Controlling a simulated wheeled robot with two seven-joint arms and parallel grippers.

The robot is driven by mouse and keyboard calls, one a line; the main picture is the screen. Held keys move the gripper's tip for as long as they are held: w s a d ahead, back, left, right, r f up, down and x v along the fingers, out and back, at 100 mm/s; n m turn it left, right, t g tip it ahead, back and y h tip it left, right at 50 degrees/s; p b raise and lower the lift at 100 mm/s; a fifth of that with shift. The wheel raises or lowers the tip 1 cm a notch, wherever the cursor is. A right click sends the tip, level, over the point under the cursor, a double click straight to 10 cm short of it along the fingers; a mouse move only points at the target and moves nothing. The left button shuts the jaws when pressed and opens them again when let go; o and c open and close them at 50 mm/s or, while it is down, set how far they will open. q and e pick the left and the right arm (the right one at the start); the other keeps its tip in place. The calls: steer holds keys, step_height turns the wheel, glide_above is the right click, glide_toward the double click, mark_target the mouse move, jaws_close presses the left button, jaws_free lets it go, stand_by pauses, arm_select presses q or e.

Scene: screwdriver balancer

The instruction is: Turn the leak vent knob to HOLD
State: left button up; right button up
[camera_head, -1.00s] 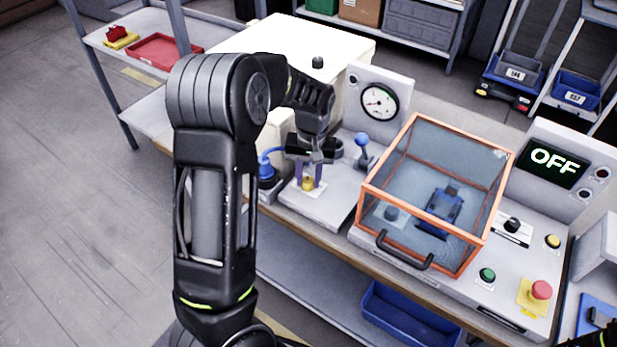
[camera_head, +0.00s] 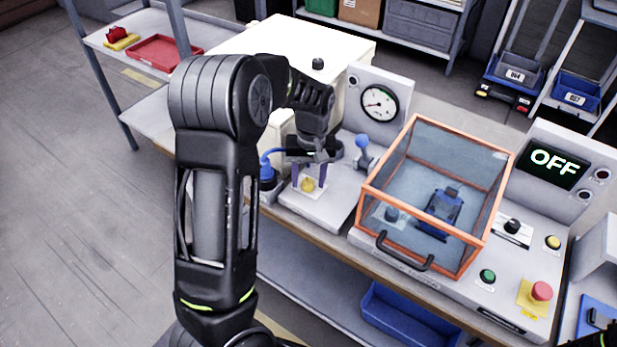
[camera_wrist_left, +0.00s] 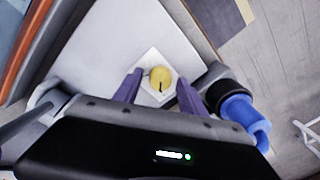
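The yellow leak vent knob (camera_head: 307,184) sits on a white label plate on the grey panel left of the glazed box. In the left wrist view the knob (camera_wrist_left: 160,78) shows a short dark mark on its face, toward the gripper's palm. My left gripper (camera_head: 310,176) points down over it. Its two purple fingers (camera_wrist_left: 158,92) are apart, one on each side of the knob, with gaps visible between fingers and knob. The label's words are too small to read. My right gripper does not show clearly; only a dark piece appears at the lower right edge.
A blue fitting with a hose (camera_head: 267,168) stands close left of the gripper. A blue-topped lever (camera_head: 362,140) and a dial gauge (camera_head: 379,103) stand behind right. The orange-framed clear box (camera_head: 366,196) is to the right, beside a display reading OFF (camera_head: 553,162).

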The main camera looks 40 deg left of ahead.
mark_target(310, 182)
arm_select(q)
steer(key=shift+r, duration=0.15)
steer(key=r, duration=0.3)
steer(key=r+b, duration=0.1)
steer(key=r, duration=0.3)
steer(key=shift+w+d+r, duration=0.1)
steer(key=shift+d+r, duration=0.1)
steer(key=shift+r, duration=0.05)
stand_by(0.5)
